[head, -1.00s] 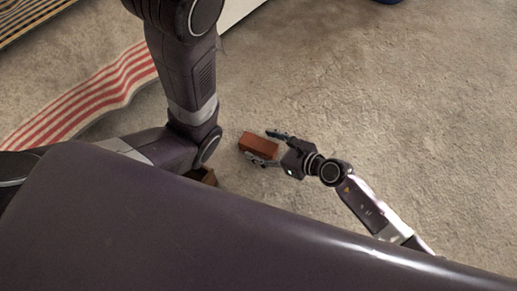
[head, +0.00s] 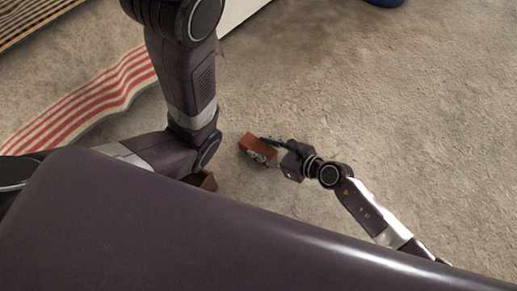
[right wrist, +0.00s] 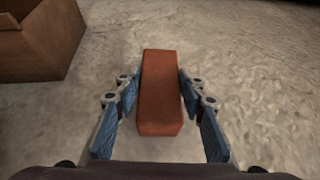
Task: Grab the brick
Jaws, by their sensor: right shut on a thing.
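A reddish-orange brick (head: 256,148) is near the floor in the middle of the head view. In the right wrist view the brick (right wrist: 160,92) lies lengthwise between the two blue-padded fingers. My right gripper (head: 267,150) is shut on the brick, with a finger along each side; it also shows in the right wrist view (right wrist: 160,90). I cannot tell whether the brick touches the floor. My left arm comes in from the upper left in the head view, and its gripper is not visible.
A brown wooden box (right wrist: 38,40) stands at the upper left of the right wrist view; part of it shows in the head view (head: 206,181) beside my arm. A red-and-white striped cloth (head: 85,108) lies on the left. Bare floor (head: 400,100) is open on the right.

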